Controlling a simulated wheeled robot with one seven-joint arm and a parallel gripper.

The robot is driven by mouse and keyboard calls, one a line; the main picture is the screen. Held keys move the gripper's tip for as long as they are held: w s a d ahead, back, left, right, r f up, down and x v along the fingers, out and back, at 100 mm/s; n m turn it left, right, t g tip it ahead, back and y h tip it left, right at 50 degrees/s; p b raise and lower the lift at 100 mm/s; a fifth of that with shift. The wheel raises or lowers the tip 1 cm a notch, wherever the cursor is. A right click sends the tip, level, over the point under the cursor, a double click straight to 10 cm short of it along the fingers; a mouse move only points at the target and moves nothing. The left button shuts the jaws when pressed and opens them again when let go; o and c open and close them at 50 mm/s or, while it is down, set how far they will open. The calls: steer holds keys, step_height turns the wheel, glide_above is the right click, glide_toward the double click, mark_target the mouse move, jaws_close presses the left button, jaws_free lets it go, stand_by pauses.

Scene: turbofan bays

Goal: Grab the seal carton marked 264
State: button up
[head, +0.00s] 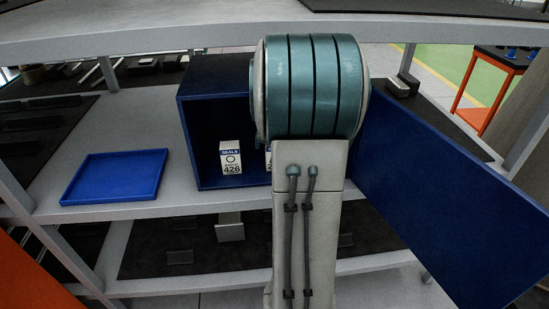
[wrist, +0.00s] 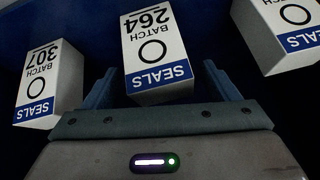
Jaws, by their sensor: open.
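The seal carton marked 264 (wrist: 155,45) is white with a blue SEALS band and appears upside down in the wrist view. My gripper (wrist: 158,68) is open, with one blue finger near each side of this carton. The carton's near end lies between the fingers; I cannot tell whether either touches it.
Carton 307 (wrist: 45,85) is close on the left; another carton (wrist: 285,35), number out of view, is on the right. Carton 426 (head: 231,158) stands inside the blue cabinet (head: 205,125). Its door (head: 450,190) is open to the right. An empty blue tray (head: 115,177) lies left.

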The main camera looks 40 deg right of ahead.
steer(key=shift+r, duration=0.1)
steer(key=c, duration=1.1)
steer(key=shift+c, duration=0.2)
